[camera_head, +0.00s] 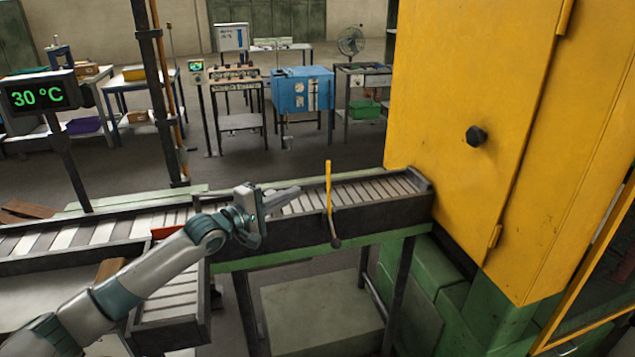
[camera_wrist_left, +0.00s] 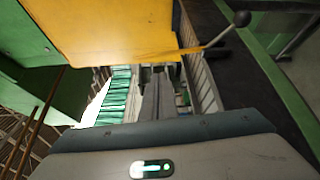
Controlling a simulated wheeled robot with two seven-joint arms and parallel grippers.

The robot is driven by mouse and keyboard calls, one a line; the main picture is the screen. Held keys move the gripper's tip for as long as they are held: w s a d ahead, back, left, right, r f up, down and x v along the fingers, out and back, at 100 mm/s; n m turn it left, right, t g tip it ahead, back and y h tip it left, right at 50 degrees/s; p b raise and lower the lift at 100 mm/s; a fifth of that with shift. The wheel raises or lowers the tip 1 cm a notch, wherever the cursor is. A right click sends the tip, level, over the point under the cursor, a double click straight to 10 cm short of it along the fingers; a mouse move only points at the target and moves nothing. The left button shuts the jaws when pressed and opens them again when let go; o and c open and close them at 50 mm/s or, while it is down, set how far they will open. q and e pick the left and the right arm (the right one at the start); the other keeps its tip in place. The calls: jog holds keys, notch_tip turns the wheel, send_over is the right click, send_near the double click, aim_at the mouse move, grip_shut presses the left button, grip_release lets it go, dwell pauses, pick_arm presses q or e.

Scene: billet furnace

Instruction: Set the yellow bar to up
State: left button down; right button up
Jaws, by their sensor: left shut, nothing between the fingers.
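The yellow bar (camera_head: 328,186) stands upright at the near side of the roller conveyor, left of the yellow cabinet. A dark lever (camera_head: 332,227) with a round black knob hangs below it. In the left wrist view the yellow bar (camera_wrist_left: 189,50) lies sideways across the picture, and the lever (camera_wrist_left: 220,36) runs to the knob at upper right. My left gripper (camera_head: 297,190) is shut and empty over the conveyor, its fingers pointing toward the bar but apart from it. Its fingers (camera_wrist_left: 158,80) also show in the left wrist view. My right gripper is not in view.
The yellow cabinet (camera_head: 455,100) with a black knob stands at the right. The conveyor (camera_head: 385,212) runs beneath my left gripper, with a dark side rail. A temperature display (camera_head: 38,95) reads 30 °C at the left. Workbenches and a blue box (camera_head: 302,90) stand far behind.

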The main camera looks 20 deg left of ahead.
pick_arm(q)
jog(key=shift+p+x, duration=1.75)
jog(key=shift+x, duration=3.45)
jog(key=shift+f, duration=0.15)
jog(key=shift+s+d+m+t+b, duration=0.3)
jog(key=shift+s+d+m+b, duration=0.2)
jog(key=shift+s, duration=0.2)
